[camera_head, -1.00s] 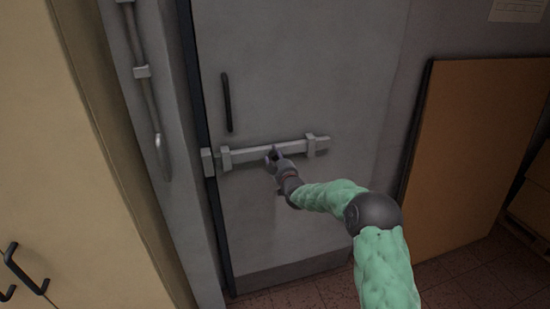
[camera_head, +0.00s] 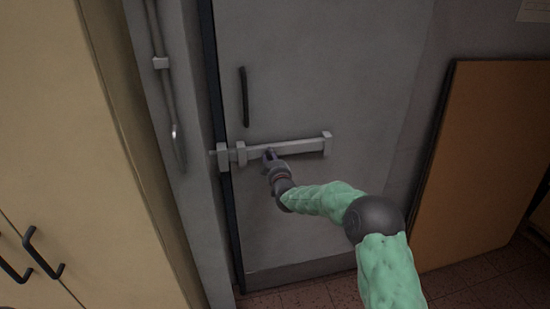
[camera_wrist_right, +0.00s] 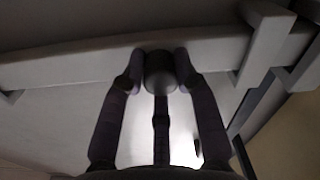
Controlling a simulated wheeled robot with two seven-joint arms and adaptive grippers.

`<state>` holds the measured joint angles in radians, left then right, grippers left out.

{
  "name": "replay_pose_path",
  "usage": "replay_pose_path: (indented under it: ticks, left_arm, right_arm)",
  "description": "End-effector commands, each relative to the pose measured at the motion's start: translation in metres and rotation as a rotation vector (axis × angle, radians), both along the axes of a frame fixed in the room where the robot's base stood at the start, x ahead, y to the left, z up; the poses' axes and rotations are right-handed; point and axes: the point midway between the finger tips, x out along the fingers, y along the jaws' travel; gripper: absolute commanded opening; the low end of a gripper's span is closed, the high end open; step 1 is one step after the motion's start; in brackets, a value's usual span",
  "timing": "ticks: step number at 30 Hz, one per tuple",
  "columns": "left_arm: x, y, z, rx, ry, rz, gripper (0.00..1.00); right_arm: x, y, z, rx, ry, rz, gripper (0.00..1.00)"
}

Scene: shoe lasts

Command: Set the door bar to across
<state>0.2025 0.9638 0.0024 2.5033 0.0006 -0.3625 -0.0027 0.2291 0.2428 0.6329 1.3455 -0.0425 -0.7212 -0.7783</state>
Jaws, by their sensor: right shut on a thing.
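The door bar (camera_head: 300,147) is a pale grey flat bar lying level across the grey door (camera_head: 330,80). It runs through two brackets on the door, and its left end passes through the keeper (camera_head: 223,157) on the frame and shows a little beyond it. Its right end is at the right bracket (camera_head: 327,143). My right gripper (camera_head: 270,155) is shut on the bar's round knob (camera_wrist_right: 160,72); in the right wrist view the fingers sit on both sides of it. My left gripper is not in view.
A black door handle (camera_head: 244,97) is above the bar. A pipe (camera_head: 164,90) runs down the wall at left, beside a cream cabinet (camera_head: 75,130) with black handles. A brown panel (camera_head: 480,160) leans at right. Tiled floor shows below.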

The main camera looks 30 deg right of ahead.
Motion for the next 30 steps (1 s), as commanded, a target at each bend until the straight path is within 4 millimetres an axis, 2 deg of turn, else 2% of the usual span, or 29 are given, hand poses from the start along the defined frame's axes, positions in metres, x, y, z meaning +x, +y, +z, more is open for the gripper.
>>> replay_pose_path:
  ticks: [2,3,5,14,19,23,30]
  left_arm:
    - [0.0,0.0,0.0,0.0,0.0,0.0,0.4]
    - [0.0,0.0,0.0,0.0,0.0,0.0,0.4]
    - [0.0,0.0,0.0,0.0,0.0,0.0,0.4]
    - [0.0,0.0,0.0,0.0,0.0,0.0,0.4]
    - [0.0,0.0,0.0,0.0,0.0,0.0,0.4]
    - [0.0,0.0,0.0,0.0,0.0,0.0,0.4]
    - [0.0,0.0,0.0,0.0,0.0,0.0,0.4]
  right_arm:
    - [0.002,0.004,0.005,-0.004,-0.008,0.007,0.0]
    - [0.002,0.004,0.005,-0.004,-0.009,0.008,0.39]
    - [0.002,0.004,0.005,-0.004,-0.008,0.008,0.54]
    - [0.001,0.003,0.002,-0.003,-0.003,0.005,0.54]
    - [-0.007,0.004,0.003,-0.003,-0.003,0.004,0.54]
    - [-0.022,0.007,0.002,-0.003,-0.003,0.005,0.54]
    - [-0.062,0.016,0.002,-0.003,-0.002,0.006,0.54]
